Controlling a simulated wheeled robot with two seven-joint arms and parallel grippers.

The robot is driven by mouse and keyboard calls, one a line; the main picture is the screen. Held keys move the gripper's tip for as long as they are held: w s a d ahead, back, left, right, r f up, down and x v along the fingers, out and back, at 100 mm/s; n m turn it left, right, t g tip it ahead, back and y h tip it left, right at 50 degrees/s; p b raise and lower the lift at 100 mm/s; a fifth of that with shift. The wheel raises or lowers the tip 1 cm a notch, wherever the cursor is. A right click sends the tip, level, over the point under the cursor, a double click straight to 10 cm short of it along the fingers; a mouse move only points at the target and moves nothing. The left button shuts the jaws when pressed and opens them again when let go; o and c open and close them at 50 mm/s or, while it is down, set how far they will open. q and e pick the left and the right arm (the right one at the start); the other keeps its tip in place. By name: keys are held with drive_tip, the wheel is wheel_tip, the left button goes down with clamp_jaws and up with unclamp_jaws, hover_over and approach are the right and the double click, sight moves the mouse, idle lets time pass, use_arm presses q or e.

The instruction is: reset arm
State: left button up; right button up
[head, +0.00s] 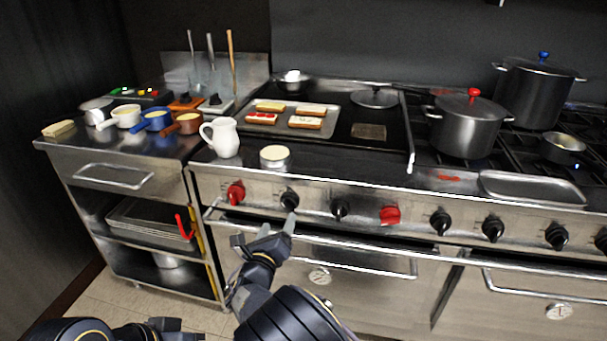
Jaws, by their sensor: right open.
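My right gripper (264,232) is open and empty, low in front of the range's control panel. Its fingers point up toward the black knob (289,199), and it stands near the oven handle bar; I cannot tell whether it touches the bar. My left gripper (172,328) shows only in part at the bottom edge, left of the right arm. Its fingers are too cut off and dark to read.
The range (330,187) has red and black knobs and oven handles (340,262). A white jug (222,137) and a cup (275,157) stand near its front edge. A tray (330,130) of toasts and pots (466,125) are behind. A cart (120,165) is left; floor shows below.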

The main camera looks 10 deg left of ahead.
drive_tip(key=d+r+m+g+h+p, duration=0.1)
drive_tip(key=d+r+m+g+h, duration=0.2)
drive_tip(key=d+m, duration=0.5)
drive_tip(key=d+r+m+g+h+p, duration=0.2)
drive_tip(key=d+r+m+g+h, duration=0.15)
drive_tip(key=d, duration=0.95)
drive_tip(key=s+d+r+m+g+y+p, duration=0.2)
drive_tip(key=s+d+m+g, duration=0.5)
drive_tip(key=d+m, duration=0.55)
drive_tip(key=s+d+r+m+y+p, duration=0.1)
drive_tip(key=s+d+r+m+y, duration=0.15)
drive_tip(key=s, duration=0.35)
drive_tip(key=s+d+r+m+g+y+p, duration=0.1)
drive_tip(key=s+d+m, duration=0.2)
drive_tip(key=s+m, duration=0.15)
drive_tip(key=s+d+r+m+y+p, duration=0.1)
drive_tip(key=s+d+m+y+p, duration=0.15)
drive_tip(key=s, duration=0.35)
drive_tip(key=s+a+r+m+t+y+p, duration=0.1)
drive_tip(key=s+a+r+m+t+y, duration=0.1)
drive_tip(key=s+m, duration=0.8)
drive_tip(key=shift+s+a+r+m+y+p, duration=0.4)
drive_tip(key=shift+a+r+y, duration=0.25)
drive_tip(key=shift+a+r, duration=0.35)
